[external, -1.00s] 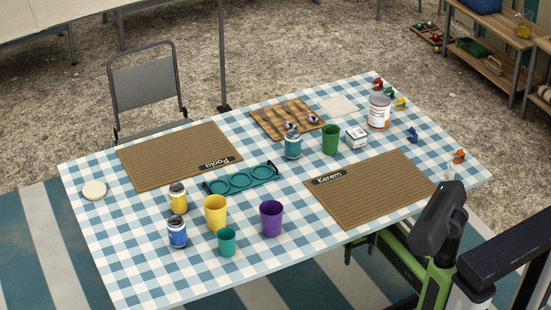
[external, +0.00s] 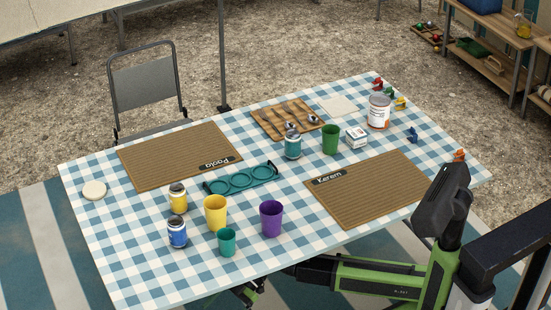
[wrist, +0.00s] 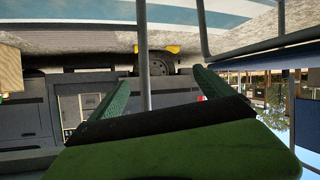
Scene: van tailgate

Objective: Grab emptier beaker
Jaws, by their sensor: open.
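Several open cups that could be the beakers stand upright on the checked table: a yellow cup (external: 216,214), a purple cup (external: 271,219), a small teal cup (external: 227,243) and a green cup (external: 330,140). I cannot tell how full any of them is. My gripper (external: 250,292) is low, beyond the table's near edge and partly hidden by it, apart from every cup. In the wrist view my gripper (wrist: 158,88) has its two green fingers spread with nothing between them. No cup shows in that view.
Lidded yellow (external: 178,198), blue (external: 177,232) and teal (external: 292,146) jars stand near the cups. A teal holder with round openings (external: 240,179) lies mid-table. Two brown mats (external: 370,190) and a white can (external: 379,112) take up other table space.

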